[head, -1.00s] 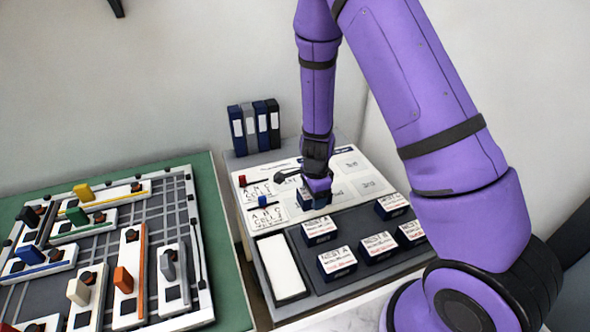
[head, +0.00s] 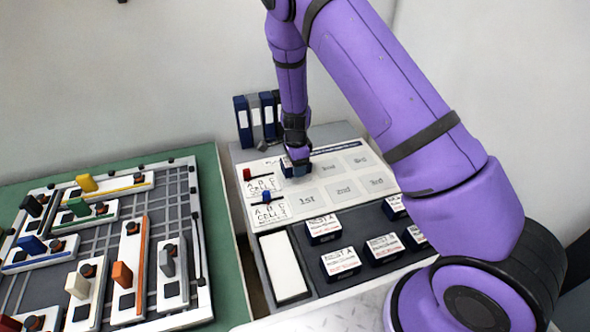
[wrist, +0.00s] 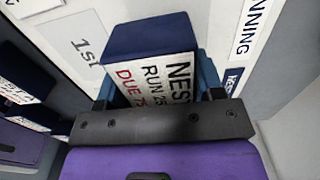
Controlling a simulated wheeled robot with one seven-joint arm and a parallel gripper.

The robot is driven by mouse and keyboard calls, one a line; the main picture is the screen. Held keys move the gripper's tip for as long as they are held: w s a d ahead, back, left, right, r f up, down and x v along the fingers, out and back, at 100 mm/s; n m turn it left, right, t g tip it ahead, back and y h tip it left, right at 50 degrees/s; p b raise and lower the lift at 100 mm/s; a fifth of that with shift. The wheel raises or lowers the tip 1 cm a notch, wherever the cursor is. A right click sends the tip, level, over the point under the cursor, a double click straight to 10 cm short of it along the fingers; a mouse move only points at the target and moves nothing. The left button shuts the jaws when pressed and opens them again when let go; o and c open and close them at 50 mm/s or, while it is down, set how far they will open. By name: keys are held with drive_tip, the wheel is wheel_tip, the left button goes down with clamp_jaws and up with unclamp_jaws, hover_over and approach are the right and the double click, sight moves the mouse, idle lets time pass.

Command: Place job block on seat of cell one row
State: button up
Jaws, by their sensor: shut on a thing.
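My gripper (head: 297,160) is shut on a dark blue job block (head: 289,172) with a white label. In the wrist view the block (wrist: 150,40) sits between my gripper's fingers (wrist: 157,82), its label reading NEST, RUN and DUE in part. The block is at the left end of the far row on the white planning board (head: 332,207), beside the cell 1 card (head: 263,185). It covers that row's first seat; I cannot tell whether it touches the board. The far row's second seat (head: 328,168) and third seat (head: 361,159) are bare.
The near row's first seat (head: 307,201) is bare, beside the cell 2 card (head: 270,214). Several labelled blocks, including a NEST A block (head: 340,263), stand on the dark tray in front. A white pad (head: 284,267) lies left of them. Binders (head: 243,122) stand behind.

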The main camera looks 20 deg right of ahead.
drive_tip(key=shift+w+d, duration=0.15)
drive_tip(key=shift+w, duration=0.7)
drive_tip(key=shift+s+f, duration=0.1)
drive_tip(key=shift+f, duration=1.7)
drive_tip(key=shift+f, duration=0.2)
drive_tip(key=o, duration=1)
drive_tip(key=shift+r, duration=0.15)
